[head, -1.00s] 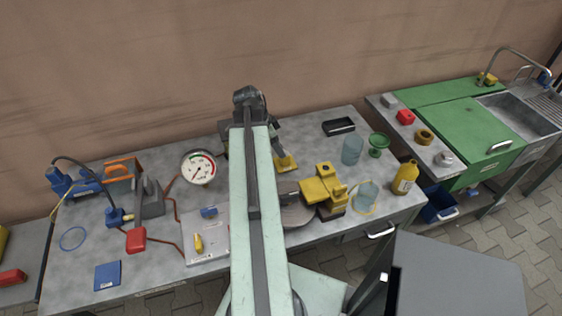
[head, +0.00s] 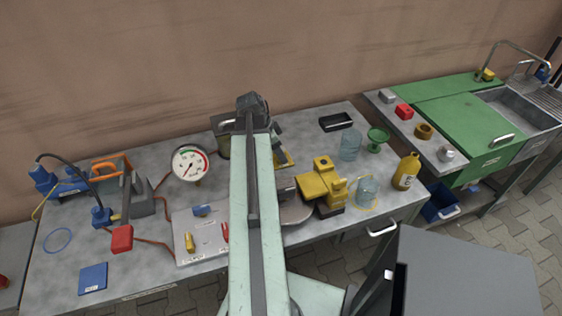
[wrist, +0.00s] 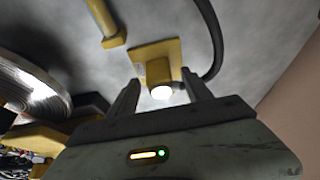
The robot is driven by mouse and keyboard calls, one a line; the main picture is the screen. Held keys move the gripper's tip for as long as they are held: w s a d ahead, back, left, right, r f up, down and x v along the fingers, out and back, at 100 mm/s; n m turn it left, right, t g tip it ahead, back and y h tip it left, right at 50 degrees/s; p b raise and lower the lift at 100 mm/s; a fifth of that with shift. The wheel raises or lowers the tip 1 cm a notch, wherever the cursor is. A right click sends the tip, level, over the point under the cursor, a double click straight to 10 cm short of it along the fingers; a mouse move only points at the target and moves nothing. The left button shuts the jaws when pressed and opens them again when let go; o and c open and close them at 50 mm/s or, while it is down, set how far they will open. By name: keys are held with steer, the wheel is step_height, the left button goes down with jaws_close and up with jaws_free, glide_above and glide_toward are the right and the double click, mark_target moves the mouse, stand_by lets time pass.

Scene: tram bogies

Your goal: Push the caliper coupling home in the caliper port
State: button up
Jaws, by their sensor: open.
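In the wrist view a yellow square plate (wrist: 172,50) carries a short yellow cylinder (wrist: 158,72) with a bright white end face. I cannot tell whether this cylinder is the caliper coupling, the caliper port, or both. My gripper (wrist: 160,95) is open, with one dark finger on each side of the cylinder's end; whether they touch it is unclear. A black hose (wrist: 215,40) curves past the plate on the right. In the head view my arm hides my fingertips, and a yellow plate (head: 290,158) shows partly beside the arm.
A metal disc (head: 295,210) and a yellow unit (head: 322,184) stand right of my arm; a silver disc edge (wrist: 30,80) is close at left in the wrist view. A gauge (head: 189,163), glass jars (head: 350,146) and a yellow bottle (head: 406,172) stand on the bench.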

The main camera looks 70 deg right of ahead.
steer(key=shift+x, duration=0.95)
steer(key=shift+r, duration=0.2)
jaws_close()
steer(key=shift+r, duration=0.1)
step_height(320, 180, up, 10)
steer(key=p, duration=1)
